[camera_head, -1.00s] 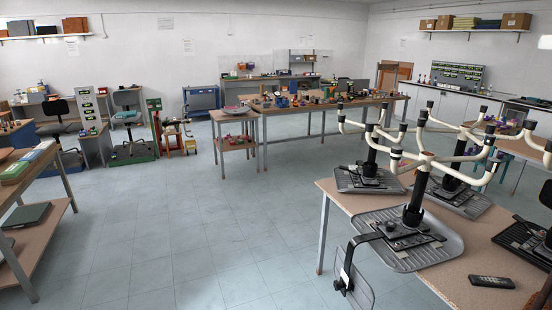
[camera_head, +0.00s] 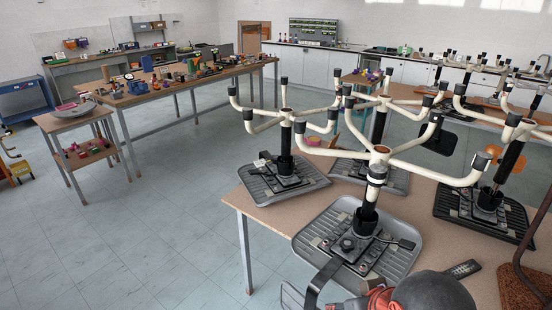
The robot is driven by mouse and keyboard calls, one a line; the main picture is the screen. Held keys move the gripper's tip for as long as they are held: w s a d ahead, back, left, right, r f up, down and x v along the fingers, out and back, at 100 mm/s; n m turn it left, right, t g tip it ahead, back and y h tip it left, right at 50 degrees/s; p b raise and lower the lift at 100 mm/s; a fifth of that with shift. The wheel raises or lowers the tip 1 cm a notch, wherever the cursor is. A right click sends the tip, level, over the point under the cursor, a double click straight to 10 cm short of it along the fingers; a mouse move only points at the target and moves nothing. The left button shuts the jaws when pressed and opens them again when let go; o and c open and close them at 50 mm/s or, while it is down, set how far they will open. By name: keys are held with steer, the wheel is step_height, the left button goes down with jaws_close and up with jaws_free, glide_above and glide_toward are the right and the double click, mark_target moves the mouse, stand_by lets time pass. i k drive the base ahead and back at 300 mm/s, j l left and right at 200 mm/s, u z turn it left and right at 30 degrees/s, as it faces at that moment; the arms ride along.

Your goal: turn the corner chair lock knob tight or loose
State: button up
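Several stripped chairs stand upside down on a brown table, their pale legs spread upward. The nearest chair (camera_head: 377,178) rests on a grey ribbed seat pan (camera_head: 318,236), with a dark mechanism plate and a small round knob (camera_head: 347,244) on it. A second chair (camera_head: 285,140) stands near the table's left corner on its own pan (camera_head: 262,187). I cannot tell which is the corner chair or which knob is its lock. No gripper fingers show.
The table (camera_head: 262,222) has its left edge facing open floor (camera_head: 150,220). A dark rounded shape with red parts at the bottom edge may be my arm. A black remote-like object (camera_head: 462,268) lies right of the nearest pan. A workbench (camera_head: 150,92) stands behind.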

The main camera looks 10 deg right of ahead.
mark_target(274, 158)
steer(key=i+j+z, duration=0.1)
steer(key=i+j, duration=0.35)
steer(key=i+j+z, duration=0.1)
steer(key=i+j, duration=0.95)
steer(key=i+j+z, duration=0.15)
steer(key=i+j, duration=0.35)
steer(key=i+j+z, duration=0.1)
steer(key=i+j, duration=0.35)
steer(key=j, duration=0.15)
steer(key=i+j+z, duration=0.1)
steer(key=i+j, duration=0.35)
steer(key=j, duration=0.2)
